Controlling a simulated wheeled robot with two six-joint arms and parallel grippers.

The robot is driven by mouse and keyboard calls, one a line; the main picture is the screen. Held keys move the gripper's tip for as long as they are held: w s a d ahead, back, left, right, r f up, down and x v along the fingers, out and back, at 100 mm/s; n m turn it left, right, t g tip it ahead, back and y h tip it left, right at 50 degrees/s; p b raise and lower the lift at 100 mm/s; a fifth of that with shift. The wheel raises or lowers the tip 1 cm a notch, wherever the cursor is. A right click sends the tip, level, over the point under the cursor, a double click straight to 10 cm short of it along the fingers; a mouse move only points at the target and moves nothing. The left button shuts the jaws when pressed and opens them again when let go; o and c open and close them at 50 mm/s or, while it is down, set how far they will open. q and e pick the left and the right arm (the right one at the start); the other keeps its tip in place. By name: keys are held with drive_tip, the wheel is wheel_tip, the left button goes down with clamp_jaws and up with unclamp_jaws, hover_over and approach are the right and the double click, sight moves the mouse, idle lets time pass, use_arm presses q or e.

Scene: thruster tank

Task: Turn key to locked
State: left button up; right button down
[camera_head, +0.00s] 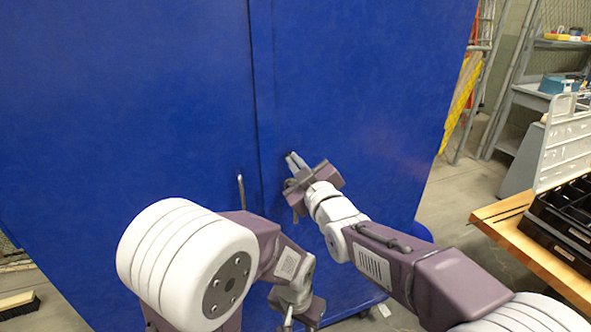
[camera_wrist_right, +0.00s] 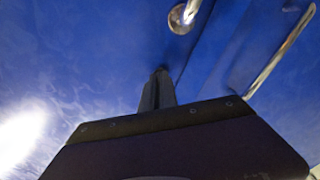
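The blue cabinet (camera_head: 350,80) fills the middle of the head view, with a vertical seam between its doors. A round silver fitting with a short stem, perhaps the lock and key (camera_wrist_right: 182,17), shows at the top of the right wrist view; I cannot tell its turn. My right gripper (camera_head: 294,162) points at the right door. Its fingers (camera_wrist_right: 158,90) look shut together, with nothing visible between them, and apart from the silver fitting. My left gripper (camera_head: 288,318) is low at the bottom edge, partly cut off, its fingers unclear.
A silver bar handle (camera_head: 241,190) stands on the door left of my right gripper; it also shows in the right wrist view (camera_wrist_right: 280,55). A wooden table (camera_head: 520,235) with a black tray (camera_head: 565,215) is at the right. A ladder (camera_head: 478,75) stands behind it.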

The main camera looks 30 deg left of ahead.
drive_tip(key=m, duration=0.1)
drive_tip(key=m+b, duration=0.1)
drive_tip(key=m, duration=0.1)
drive_tip(key=shift+f+m, duration=0.25)
drive_tip(key=shift+m, duration=0.05)
drive_tip(key=shift+r+m+b, duration=0.1)
drive_tip(key=shift+m+b, duration=0.55)
drive_tip(key=shift+m, duration=0.75)
drive_tip(key=c, duration=1.6)
unclamp_jaws()
drive_tip(key=shift+c, duration=0.2)
drive_tip(key=shift+r, duration=0.1)
drive_tip(key=b+v, duration=0.1)
drive_tip(key=v, duration=0.8)
